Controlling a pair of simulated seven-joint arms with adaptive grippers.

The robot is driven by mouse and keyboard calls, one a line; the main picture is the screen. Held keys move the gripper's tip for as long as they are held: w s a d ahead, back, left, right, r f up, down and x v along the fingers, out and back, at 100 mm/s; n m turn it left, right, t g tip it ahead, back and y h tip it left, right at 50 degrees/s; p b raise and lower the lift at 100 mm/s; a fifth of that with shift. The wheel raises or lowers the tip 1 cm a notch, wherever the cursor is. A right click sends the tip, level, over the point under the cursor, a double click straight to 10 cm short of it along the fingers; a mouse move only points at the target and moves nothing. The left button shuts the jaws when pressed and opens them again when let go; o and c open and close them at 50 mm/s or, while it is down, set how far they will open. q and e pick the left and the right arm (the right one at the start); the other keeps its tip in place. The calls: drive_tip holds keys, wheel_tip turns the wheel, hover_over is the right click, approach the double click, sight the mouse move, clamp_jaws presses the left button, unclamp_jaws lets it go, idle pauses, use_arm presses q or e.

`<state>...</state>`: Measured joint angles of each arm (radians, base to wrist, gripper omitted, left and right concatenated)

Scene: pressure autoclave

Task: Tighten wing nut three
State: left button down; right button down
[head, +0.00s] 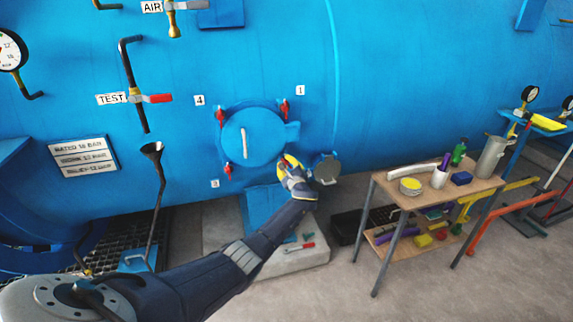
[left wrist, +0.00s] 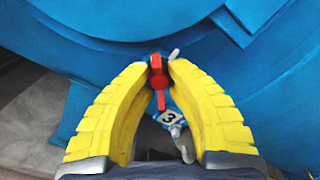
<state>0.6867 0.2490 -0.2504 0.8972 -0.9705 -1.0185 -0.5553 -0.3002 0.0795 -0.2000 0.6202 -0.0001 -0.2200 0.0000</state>
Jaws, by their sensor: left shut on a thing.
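The round blue hatch door (head: 252,137) sits on the vessel wall in the head view. Red wing nuts show at its upper left (head: 222,116), upper right (head: 285,109) and lower left (head: 228,172). My left gripper (head: 287,160) is at the door's lower right edge, its yellow fingers partly hiding that spot. In the left wrist view, the left gripper's fingertips (left wrist: 157,72) are closed on a red wing nut (left wrist: 158,84). My right gripper is not in view.
A wooden table (head: 432,202) with tools stands further right. A black funnel pipe (head: 156,190) stands left.

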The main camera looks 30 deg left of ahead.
use_arm(q)
drive_tip(key=m, duration=0.4)
drive_tip(key=shift+m, duration=0.3)
drive_tip(key=shift+a+m, duration=0.1)
drive_tip(key=shift+m, duration=1.5)
drive_tip(key=shift+s+m, duration=0.1)
drive_tip(key=shift+m, duration=0.2)
drive_tip(key=c, duration=1.3)
unclamp_jaws()
drive_tip(key=shift+f, duration=0.1)
drive_tip(key=shift+v, duration=6)
